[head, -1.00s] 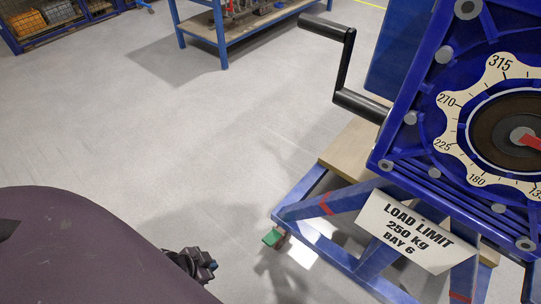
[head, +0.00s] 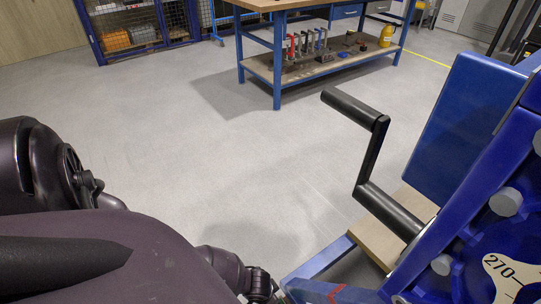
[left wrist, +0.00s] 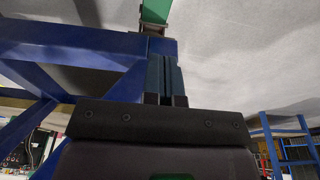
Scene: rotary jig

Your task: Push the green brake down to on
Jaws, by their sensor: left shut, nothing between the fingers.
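The green brake (left wrist: 155,12) shows at the top edge of the left wrist view, only in part, with a small bracket below it in the picture. My left gripper (left wrist: 163,50) is shut and empty, its fingers pointing at the brake. The fingertips overlap the bracket area in the picture; I cannot tell whether they touch. In the head view my left arm reaches down to the foot of the blue jig (head: 470,225), and the brake cannot be seen there. My right gripper is not in view.
The jig's blue frame (left wrist: 75,65) lies close beside my left fingers. A black crank handle (head: 372,160) juts from the jig. A blue workbench (head: 325,70) with tools and a wire cage (head: 140,25) stand at the back. The floor between is clear.

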